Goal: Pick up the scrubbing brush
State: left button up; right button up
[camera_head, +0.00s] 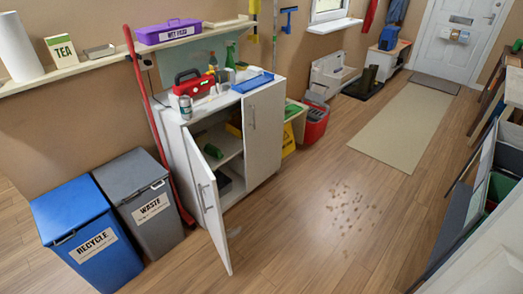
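I cannot clearly make out a scrubbing brush. The lower part of the inside is dark and partly hidden by the open door. Neither of my grippers is in view.
A blue tray (253,83) and a red appliance (192,82) are on the cabinet top. A blue recycle bin (75,215) and a grey waste bin (150,215) stand left. A red bucket (316,125) stands right. The floor in front is open, with scattered crumbs (347,205).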

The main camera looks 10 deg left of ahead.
aim_at(214, 152)
jog(key=z, duration=0.25)
jog(key=i, duration=3.1)
jog(key=u, duration=3.2)
jog(key=i, duration=0.5)
jog(key=z, duration=0.05)
